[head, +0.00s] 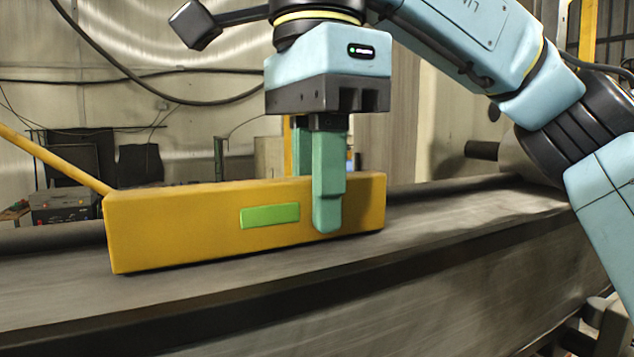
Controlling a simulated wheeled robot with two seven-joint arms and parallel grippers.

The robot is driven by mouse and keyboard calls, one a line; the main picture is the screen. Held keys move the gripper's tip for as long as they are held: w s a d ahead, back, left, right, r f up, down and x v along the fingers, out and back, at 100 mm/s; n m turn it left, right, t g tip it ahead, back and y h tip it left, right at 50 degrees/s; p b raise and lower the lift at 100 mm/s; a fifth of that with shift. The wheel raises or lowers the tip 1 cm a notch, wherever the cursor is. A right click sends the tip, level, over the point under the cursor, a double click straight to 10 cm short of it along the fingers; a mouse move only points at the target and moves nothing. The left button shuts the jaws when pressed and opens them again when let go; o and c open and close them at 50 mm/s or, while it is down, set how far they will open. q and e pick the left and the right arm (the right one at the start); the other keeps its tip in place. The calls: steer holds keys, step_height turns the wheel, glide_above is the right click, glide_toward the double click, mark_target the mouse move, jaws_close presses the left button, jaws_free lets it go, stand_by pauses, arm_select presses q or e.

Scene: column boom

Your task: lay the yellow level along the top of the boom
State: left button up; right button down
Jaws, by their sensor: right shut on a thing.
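The yellow level (180,228) is a long yellow block with a green window on its front face. It is at the top of the boom (450,222), a grey metal beam that crosses the view, and runs roughly along it. Its lower edge looks on or very close to the boom's top; I cannot tell if it touches. My right gripper (322,200) points down from above and is shut on the level near its right end, one green finger in front and the other behind. My left gripper is not in view.
A yellow bar (55,160) slants in from the left and meets the level's upper left corner in the picture. The boom's top is bare to the right of the level. Dark equipment (65,205) stands in the left background.

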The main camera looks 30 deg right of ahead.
steer(key=shift+f, duration=0.1)
steer(key=c, duration=1.2)
jaws_free()
step_height(320, 180, up, 6)
steer(key=p, duration=0.2)
steer(key=shift+p, duration=0.4)
steer(key=shift+r, duration=0.55)
step_height(320, 180, up, 6)
steer(key=shift+r, duration=0.15)
